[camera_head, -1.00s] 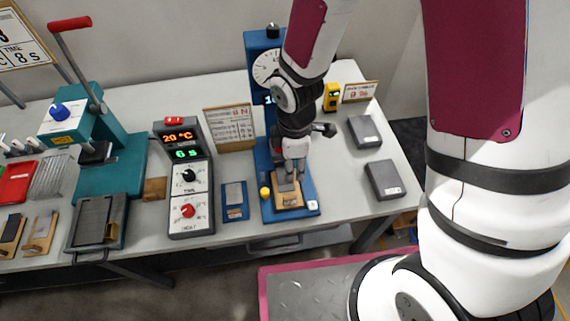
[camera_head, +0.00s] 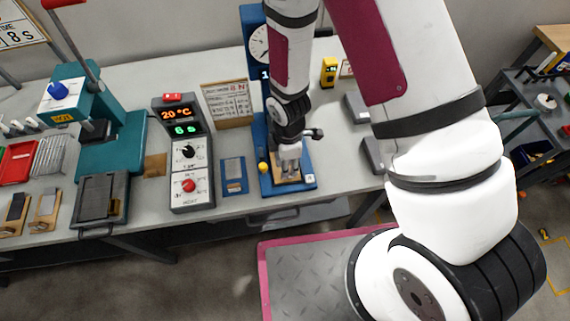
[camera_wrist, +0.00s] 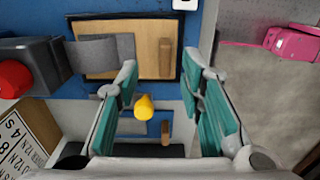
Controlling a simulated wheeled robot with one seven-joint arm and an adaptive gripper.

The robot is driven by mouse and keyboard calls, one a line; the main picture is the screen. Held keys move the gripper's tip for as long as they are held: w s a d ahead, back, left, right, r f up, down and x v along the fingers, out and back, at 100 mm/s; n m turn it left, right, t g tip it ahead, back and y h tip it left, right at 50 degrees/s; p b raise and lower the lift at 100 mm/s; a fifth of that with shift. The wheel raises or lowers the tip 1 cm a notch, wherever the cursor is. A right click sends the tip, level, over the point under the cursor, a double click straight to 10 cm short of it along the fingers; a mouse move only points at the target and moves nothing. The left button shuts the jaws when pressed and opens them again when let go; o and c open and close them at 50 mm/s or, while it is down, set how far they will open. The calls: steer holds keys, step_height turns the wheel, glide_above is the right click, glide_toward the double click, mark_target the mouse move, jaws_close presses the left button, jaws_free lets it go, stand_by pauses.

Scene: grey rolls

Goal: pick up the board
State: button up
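The board (camera_wrist: 148,55) is a light wooden plate with a grey strip across its left part and a raised wooden bar on its right. It lies flat in a dark-edged recess on the blue base (camera_wrist: 212,30). In the head view the board (camera_head: 283,180) shows partly below my gripper (camera_head: 289,160), which hides the rest. In the wrist view my gripper (camera_wrist: 162,68) is open, with teal-padded fingers spread and nothing between them. The fingertips appear above the board's near edge; whether they touch it I cannot tell.
A blue press column with a dial (camera_head: 259,42) stands behind the board. A yellow knob (camera_wrist: 144,107) is beside the base. A control console (camera_head: 190,155) and a small blue tray (camera_head: 233,177) are to the left. Grey blocks (camera_head: 372,155) lie right, partly behind my arm.

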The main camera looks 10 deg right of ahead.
steer(key=f, duration=0.1)
steer(key=f+p, duration=0.1)
steer(key=f, duration=0.1)
steer(key=shift+s+f, duration=0.3)
steer(key=shift+s, duration=0.1)
steer(key=shift+w+f, duration=0.1)
steer(key=shift+f, duration=0.65)
jaws_close()
